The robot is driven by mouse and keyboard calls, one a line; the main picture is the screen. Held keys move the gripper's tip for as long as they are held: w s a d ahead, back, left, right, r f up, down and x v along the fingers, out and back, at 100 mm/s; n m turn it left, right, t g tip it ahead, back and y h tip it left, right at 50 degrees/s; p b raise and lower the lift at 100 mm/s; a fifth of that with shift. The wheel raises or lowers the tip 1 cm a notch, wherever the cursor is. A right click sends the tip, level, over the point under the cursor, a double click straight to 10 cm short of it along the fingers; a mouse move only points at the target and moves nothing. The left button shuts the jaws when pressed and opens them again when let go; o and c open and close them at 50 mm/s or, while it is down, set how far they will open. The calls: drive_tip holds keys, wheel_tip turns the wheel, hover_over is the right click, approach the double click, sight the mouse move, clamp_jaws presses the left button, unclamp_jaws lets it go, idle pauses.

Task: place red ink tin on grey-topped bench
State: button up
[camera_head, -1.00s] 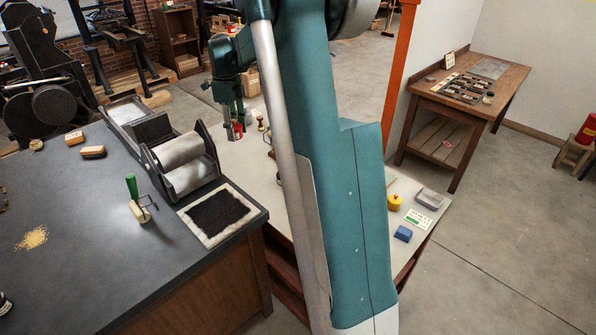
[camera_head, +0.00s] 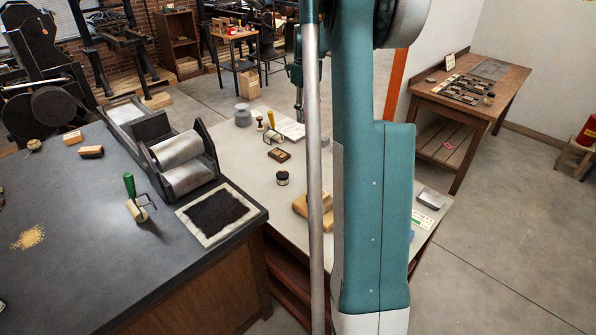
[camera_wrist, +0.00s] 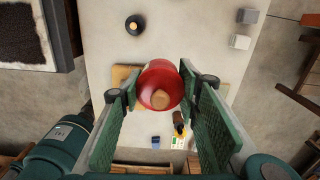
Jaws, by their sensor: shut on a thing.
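My gripper (camera_wrist: 158,92) is shut on the red ink tin (camera_wrist: 160,78) in the wrist view, with a green finger on either side. The tin is round and red, with a tan round patch on the end facing the camera. It hangs over the pale grey-topped bench (camera_wrist: 103,42); I cannot tell the height. In the head view this bench (camera_head: 238,160) stands in the middle, right of a dark slate-topped bench (camera_head: 80,235). My arm hides the gripper and tin there.
On the pale bench are a small dark jar (camera_head: 283,178), a tan block (camera_head: 300,205), a grey pot (camera_head: 243,115) and a grey box (camera_head: 431,199). A black pad with a white border (camera_head: 218,213) lies on the dark bench's corner. The pale bench has bare room left of the dark jar.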

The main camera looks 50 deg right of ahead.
drive_tip(key=s+d, duration=0.3)
drive_tip(key=d, duration=0.1)
hover_over(313, 178)
wheel_tip(313, 178, down, 21)
drive_tip(key=shift+r+m, duration=0.15)
drive_tip(key=shift+m, duration=0.25)
drive_tip(key=shift+f+b, duration=0.5)
drive_tip(key=shift+f, duration=2.65)
drive_tip(key=shift+f, duration=1.85)
drive_tip(key=shift+f+b, duration=0.2)
drive_tip(key=shift+b, duration=0.15)
